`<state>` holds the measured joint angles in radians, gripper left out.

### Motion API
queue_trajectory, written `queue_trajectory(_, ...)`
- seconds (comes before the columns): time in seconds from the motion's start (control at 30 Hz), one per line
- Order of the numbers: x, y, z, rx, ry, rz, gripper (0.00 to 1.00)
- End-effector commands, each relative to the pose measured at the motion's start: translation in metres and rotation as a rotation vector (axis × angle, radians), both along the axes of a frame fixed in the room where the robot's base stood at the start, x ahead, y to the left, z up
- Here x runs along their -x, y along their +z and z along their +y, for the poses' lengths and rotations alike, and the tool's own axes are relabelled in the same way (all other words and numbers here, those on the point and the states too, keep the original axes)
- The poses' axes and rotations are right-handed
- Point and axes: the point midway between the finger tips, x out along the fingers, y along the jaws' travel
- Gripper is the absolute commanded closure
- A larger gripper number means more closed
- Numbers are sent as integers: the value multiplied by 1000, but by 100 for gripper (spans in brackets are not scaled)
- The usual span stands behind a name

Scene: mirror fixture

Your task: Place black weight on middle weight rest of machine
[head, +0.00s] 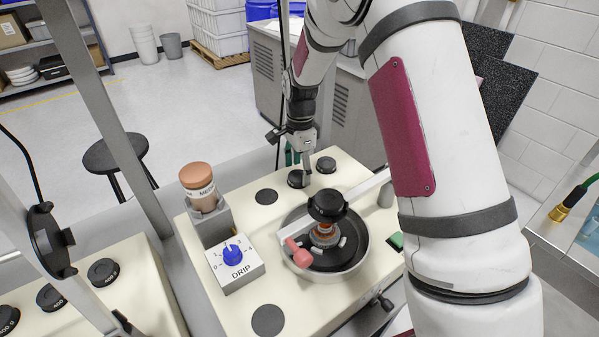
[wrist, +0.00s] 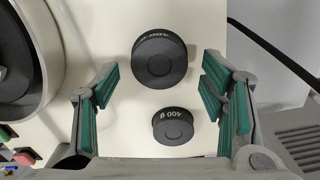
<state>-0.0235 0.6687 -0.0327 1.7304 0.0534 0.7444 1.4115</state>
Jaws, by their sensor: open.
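Two round black weights stand at the far end of the machine's cream top (head: 232,285). The larger one (head: 298,179) also shows in the wrist view (wrist: 165,58). The smaller one (head: 326,165), marked 400 g, shows below it in the wrist view (wrist: 173,127). My gripper (head: 299,160) is open and empty above the weights. In the wrist view its green-padded fingers (wrist: 158,88) stand apart on either side, touching neither weight. Flat dark discs that look like weight rests lie at the left (head: 266,197) and near front (head: 268,320); I cannot tell which is the middle rest.
A round metal bowl (head: 362,246) with a black-topped spindle (head: 328,207) and pink-knobbed arm (head: 299,254) occupies the middle. Another machine with black weights (head: 103,272) is far left.

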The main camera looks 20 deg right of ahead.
Motion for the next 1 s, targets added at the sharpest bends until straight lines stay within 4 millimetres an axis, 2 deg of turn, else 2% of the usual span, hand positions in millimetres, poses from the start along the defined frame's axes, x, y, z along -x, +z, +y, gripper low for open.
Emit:
queue_trajectory(0.03, 1, 12, 0, 1, 1, -4, 35)
queue_trajectory(0.3, 1, 68, -1, 1, 1, -4, 35)
queue_trajectory(0.5, 1, 95, -1, 0, 0, -1, 35)
queue_trajectory(0.7, 4, 113, -2, -1, 19, -8, 35)
queue_trajectory(0.77, 10, 125, -2, -3, 51, -23, 35)
queue_trajectory(0.87, 28, 156, -2, -3, 147, -58, 35)
queue_trajectory(1.0, 69, 205, -2, 8, 338, -124, 35)
